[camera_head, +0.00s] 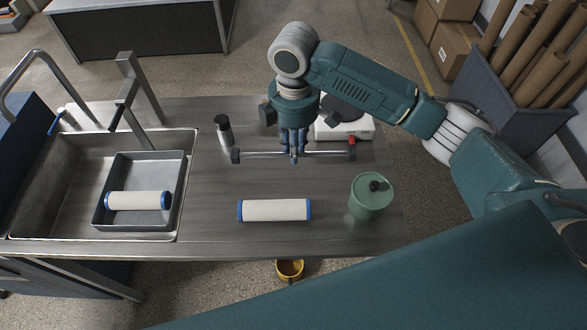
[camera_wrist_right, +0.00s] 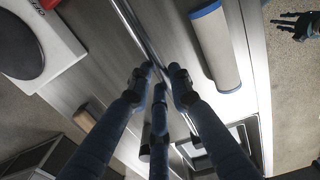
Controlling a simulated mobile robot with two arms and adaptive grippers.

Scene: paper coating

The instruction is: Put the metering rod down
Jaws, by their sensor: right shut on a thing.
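The metering rod (camera_head: 325,154) is a thin metal bar with dark ends, lying crosswise over the back middle of the bench. My right gripper (camera_head: 294,155) points down from above and is shut on the middle of the rod. In the right wrist view the rod (camera_wrist_right: 138,30) runs diagonally between the fingers of my right gripper (camera_wrist_right: 161,75). The rod is level and low over the bench; I cannot tell whether it touches the top. A small dark hand-like shape (camera_wrist_right: 298,25) at that view's upper right looks like my left gripper; its finger state is unclear.
A white device (camera_head: 345,130) with a dark round top stands behind the rod. A dark bottle (camera_head: 224,132) is near its left end. A sink (camera_head: 50,180) with a grey tray (camera_head: 137,218) is left.

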